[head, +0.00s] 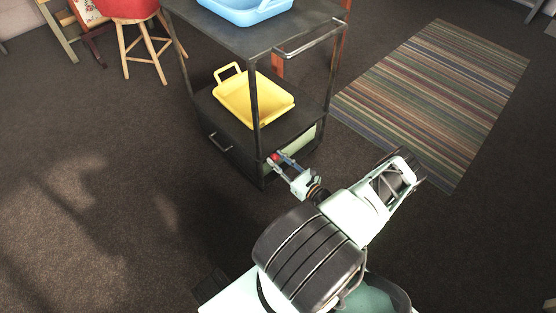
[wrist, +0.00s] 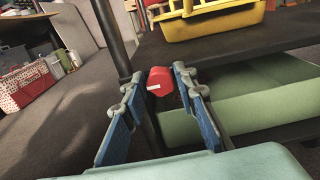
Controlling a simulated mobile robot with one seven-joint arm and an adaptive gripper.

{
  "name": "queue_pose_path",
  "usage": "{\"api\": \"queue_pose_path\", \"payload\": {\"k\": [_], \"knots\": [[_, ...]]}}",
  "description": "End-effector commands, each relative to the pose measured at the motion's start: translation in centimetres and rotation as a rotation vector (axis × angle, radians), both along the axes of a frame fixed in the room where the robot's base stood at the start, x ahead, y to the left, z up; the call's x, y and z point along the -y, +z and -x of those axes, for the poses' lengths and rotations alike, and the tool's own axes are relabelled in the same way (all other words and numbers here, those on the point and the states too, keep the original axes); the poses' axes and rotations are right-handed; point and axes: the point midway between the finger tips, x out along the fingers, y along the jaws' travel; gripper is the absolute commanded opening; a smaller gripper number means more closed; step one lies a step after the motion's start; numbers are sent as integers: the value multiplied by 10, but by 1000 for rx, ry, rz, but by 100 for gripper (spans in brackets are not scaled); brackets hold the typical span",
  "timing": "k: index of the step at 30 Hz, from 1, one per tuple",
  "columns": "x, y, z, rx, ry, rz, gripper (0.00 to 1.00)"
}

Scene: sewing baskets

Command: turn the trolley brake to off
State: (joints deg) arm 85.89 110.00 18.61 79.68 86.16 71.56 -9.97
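The trolley (head: 203,105) is a dark frame with shelves. A red knob with a white mark, seemingly its brake (wrist: 160,80), is low by a front post. The knob also shows as a small red spot in the head view (head: 274,157). My gripper (head: 280,159) reaches the lower front of the trolley. In the wrist view its blue fingers (wrist: 157,86) are apart, one on each side of the red knob. A small gap shows beside the knob, and I cannot tell whether either finger touches it. The white mark lies nearly level.
A yellow tray (head: 236,101) stands on the trolley's lower shelf, and a blue tray (head: 243,13) stands on top. A metal handle (head: 309,38) juts from the top. A striped rug (head: 440,95) lies to the right. A red stool (head: 143,40) stands at the back left.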

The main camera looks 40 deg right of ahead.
Motion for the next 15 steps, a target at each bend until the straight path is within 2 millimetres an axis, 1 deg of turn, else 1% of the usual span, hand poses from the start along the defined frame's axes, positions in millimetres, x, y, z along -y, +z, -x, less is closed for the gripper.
{"api": "queue_pose_path", "payload": {"k": [1,3,11,13,15], "knots": [[0,0,0,0,0,0,35],[0,0,0,0,0,-1,41],[0,0,1,1,0,-1,41],[1,0,4,1,-1,-2,41],[2,0,12,1,-3,-2,41]]}}
